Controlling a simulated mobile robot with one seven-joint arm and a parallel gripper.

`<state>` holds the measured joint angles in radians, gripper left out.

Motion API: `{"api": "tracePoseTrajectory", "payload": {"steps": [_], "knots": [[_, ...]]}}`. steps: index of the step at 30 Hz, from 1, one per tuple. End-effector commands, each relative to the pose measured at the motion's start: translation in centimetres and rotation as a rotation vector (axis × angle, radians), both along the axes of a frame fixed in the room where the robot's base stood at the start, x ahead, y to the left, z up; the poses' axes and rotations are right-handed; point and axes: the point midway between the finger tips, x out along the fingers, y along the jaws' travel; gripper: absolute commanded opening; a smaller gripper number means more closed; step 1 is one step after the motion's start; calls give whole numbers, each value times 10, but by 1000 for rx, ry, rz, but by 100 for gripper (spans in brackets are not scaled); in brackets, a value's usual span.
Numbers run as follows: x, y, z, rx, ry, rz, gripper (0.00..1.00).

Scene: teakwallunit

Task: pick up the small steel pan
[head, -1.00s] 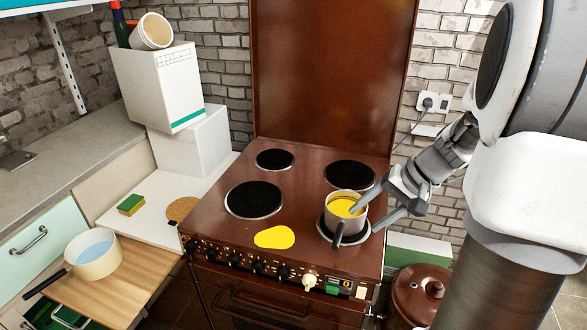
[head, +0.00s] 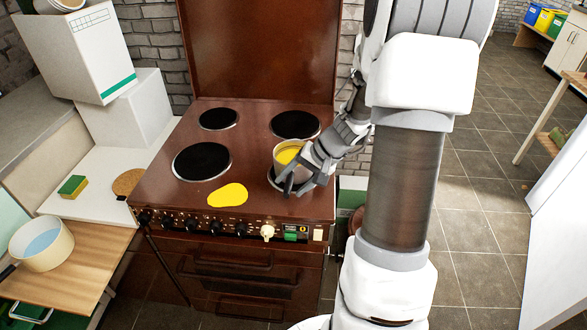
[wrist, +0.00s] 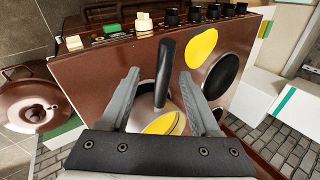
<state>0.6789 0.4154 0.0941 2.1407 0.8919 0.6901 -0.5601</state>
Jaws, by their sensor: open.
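The small steel pan (head: 287,150) stands upright on the front right hob plate, with yellow contents inside. Its black handle (wrist: 166,62) points toward the stove's front edge. My gripper (wrist: 159,76) is open; in the wrist view one finger is on each side of the pan and handle, with the handle between them. In the head view my gripper (head: 299,184) is at the pan's front right side and hides part of it. I cannot tell whether a finger touches the pan.
A yellow spill (head: 228,195) lies on the brown stove (head: 255,171) left of the pan. A cream pan (head: 42,244) with blue liquid stands on a wooden board at left. A sponge (head: 72,186) lies on the white counter. A brown lidded pot (wrist: 32,108) is beside the stove.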

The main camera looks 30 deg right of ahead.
Motion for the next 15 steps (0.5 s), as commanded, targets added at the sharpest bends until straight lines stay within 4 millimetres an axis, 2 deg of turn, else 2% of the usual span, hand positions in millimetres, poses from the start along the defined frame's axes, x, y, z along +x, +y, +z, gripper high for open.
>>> {"api": "tracePoseTrajectory", "payload": {"steps": [5, 9, 15], "knots": [[7, 17, -21, 4, 4, 2, 63], [14, 22, -35, 1, 3, 2, 63], [17, 24, -39, 0, 0, 1, 63]]}}
